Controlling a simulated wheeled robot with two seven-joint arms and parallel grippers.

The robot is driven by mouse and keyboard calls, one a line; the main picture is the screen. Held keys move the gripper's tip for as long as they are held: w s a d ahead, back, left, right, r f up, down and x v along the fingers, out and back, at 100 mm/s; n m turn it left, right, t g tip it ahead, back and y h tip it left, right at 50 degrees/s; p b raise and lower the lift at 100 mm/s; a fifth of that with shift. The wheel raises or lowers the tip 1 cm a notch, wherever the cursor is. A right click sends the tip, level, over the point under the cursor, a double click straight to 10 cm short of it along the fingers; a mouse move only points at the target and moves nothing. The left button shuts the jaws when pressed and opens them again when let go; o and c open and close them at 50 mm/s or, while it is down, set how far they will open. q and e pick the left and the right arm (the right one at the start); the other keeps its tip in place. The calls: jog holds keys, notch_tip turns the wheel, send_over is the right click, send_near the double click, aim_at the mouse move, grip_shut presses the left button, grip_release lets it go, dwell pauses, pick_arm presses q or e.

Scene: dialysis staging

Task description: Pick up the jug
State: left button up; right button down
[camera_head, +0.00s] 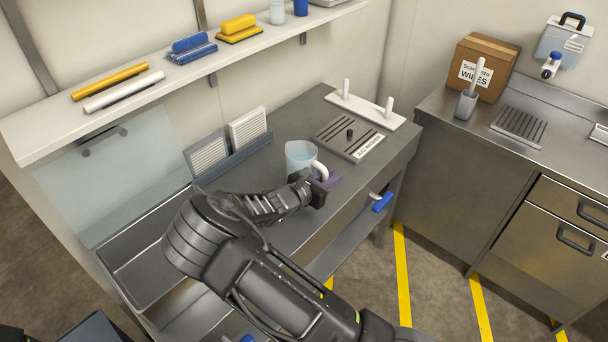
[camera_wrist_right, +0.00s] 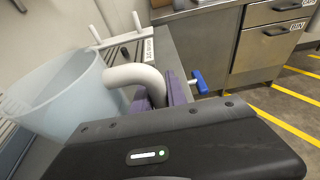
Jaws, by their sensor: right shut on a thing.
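The jug is a translucent pale blue vessel with a white handle. In the head view the jug (camera_head: 299,155) is on or just above the steel counter, upright; I cannot tell if its base touches. In the right wrist view the jug (camera_wrist_right: 62,95) fills the left side, and its white handle curves toward my fingers. My right gripper (camera_head: 322,184) is shut on the jug's handle. Its purple finger pads (camera_wrist_right: 160,99) show at the handle in the wrist view. The handle's lower end is hidden behind the gripper. My left gripper is not in view.
A drain plate (camera_head: 350,136) and a white board with two pegs (camera_head: 365,109) lie right of the jug. A rack with filter panels (camera_head: 228,153) stands to its left. A shelf (camera_head: 180,75) overhangs behind. A blue-handled valve (camera_head: 382,202) sits at the counter's front.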

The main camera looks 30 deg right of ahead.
jog(key=shift+r, duration=0.25)
notch_tip(320, 180, up, 10)
jog(key=shift+f+b, duration=0.25)
jog(key=shift+b, duration=0.2)
dwell(0.8)
jog(key=shift+r, duration=0.1)
dwell(1.0)
